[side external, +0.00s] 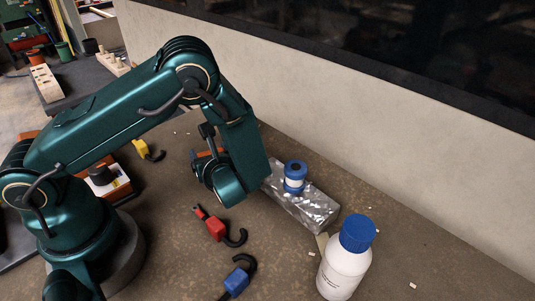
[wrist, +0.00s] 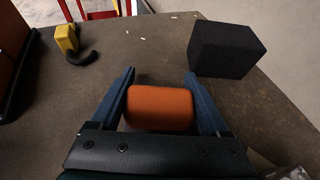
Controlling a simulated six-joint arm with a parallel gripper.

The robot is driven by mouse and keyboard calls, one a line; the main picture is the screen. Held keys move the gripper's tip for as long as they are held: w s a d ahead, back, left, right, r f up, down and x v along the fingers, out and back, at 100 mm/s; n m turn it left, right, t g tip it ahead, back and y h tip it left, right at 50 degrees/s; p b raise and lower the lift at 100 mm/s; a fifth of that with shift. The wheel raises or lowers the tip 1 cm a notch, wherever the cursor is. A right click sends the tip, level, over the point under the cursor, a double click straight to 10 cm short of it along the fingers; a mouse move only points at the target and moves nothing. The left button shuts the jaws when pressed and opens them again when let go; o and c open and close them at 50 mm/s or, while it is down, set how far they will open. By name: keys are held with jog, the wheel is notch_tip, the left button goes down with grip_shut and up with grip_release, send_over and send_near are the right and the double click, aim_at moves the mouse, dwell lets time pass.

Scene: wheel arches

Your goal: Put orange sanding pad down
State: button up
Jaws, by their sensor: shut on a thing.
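The orange sanding pad (wrist: 160,107) is a rounded block seen in the wrist view between the two blue fingers of my gripper (wrist: 160,82). My gripper is shut on it, one finger along each side. In the side view my wrist hangs low over the brown bench, and a small orange patch shows at its left, mostly hidden by the arm. I cannot tell whether the pad touches the bench top.
A dark block (wrist: 226,48) stands right of the fingers. A yellow hooked tool (side external: 142,150), a red one (side external: 214,228) and a blue one (side external: 236,281) lie around. A silvery block (side external: 312,209), a blue-white roll (side external: 294,176) and a white bottle (side external: 343,268) stand right.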

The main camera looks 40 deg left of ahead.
jog(key=shift+f, duration=0.25)
jog(key=o, duration=1.2)
jog(key=shift+o, duration=0.2)
jog(key=shift+r, duration=0.2)
jog(key=v, duration=1.2)
jog(key=s+r+n+h, duration=0.4)
jog(key=r+n+h, duration=0.1)
jog(key=n, duration=0.6)
jog(key=s+d+r+n+h, duration=0.1)
jog(key=s+r+n+h, duration=0.3)
jog(key=n, duration=0.7)
notch_tip(320, 180, up, 2)
jog(key=h, duration=0.3)
jog(key=shift+t, duration=0.3)
